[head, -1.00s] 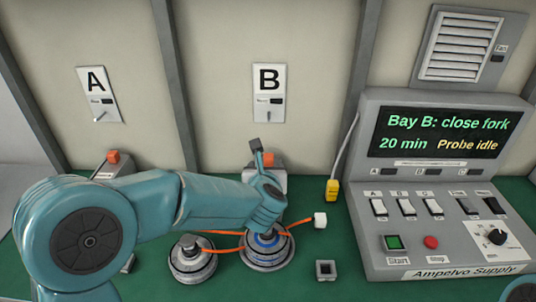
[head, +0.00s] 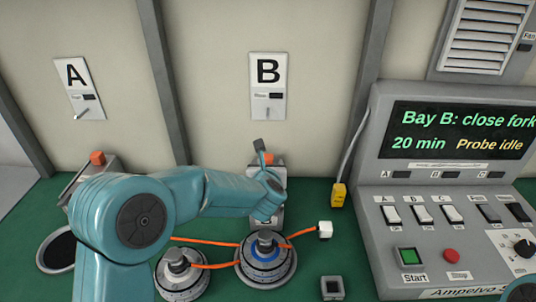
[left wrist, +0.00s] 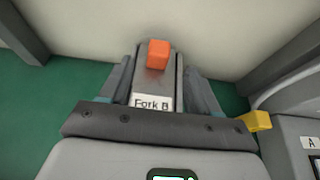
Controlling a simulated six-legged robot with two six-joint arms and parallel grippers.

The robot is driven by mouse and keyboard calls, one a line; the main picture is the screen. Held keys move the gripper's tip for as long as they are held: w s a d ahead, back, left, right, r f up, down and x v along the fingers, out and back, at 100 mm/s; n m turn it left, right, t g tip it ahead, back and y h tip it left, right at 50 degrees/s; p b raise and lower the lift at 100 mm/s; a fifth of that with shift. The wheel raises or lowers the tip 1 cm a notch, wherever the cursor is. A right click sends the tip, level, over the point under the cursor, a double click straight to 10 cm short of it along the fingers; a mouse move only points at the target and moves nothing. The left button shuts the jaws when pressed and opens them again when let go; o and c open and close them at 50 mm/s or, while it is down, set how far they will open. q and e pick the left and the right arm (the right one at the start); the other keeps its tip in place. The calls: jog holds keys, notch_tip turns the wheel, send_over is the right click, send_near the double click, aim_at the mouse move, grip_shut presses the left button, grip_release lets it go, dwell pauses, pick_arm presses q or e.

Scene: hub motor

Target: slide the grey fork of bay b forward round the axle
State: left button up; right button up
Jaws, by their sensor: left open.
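The grey fork of bay B, labelled "Fork B", has an orange knob (head: 269,159) and stands behind the bay B hub motor, under the B sign. In the left wrist view the fork (left wrist: 152,86) points away from me, its knob at the far end. My left gripper (head: 262,153) is open over the fork, with one finger on each side of it in the wrist view (left wrist: 157,75). I cannot tell whether the fingers touch it. The axle (head: 265,240) stands up from the hub motor (head: 266,266) with the blue ring. My forearm hides part of the fork.
A second hub motor (head: 183,276) stands to the left, with orange cables (head: 205,243) nearby. A white plug block (head: 325,230) and a dark square socket (head: 332,288) lie to the right. The control console (head: 445,220) fills the right side. A yellow connector (head: 338,195) hangs beside it.

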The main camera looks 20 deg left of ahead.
aim_at(268, 157)
pick_arm(q)
jog(key=p+x, duration=0.2)
jog(key=x, duration=0.6)
jog(key=shift+w+a, duration=0.15)
jog(key=shift+w, duration=0.15)
pick_arm(e)
jog(key=shift+s+r, duration=0.15)
jog(key=shift+r, duration=0.5)
jog(key=shift+s+r, duration=0.15)
jog(key=shift+r, duration=0.45)
pick_arm(q)
jog(key=shift+w+f, duration=0.1)
jog(key=shift+w, duration=0.05)
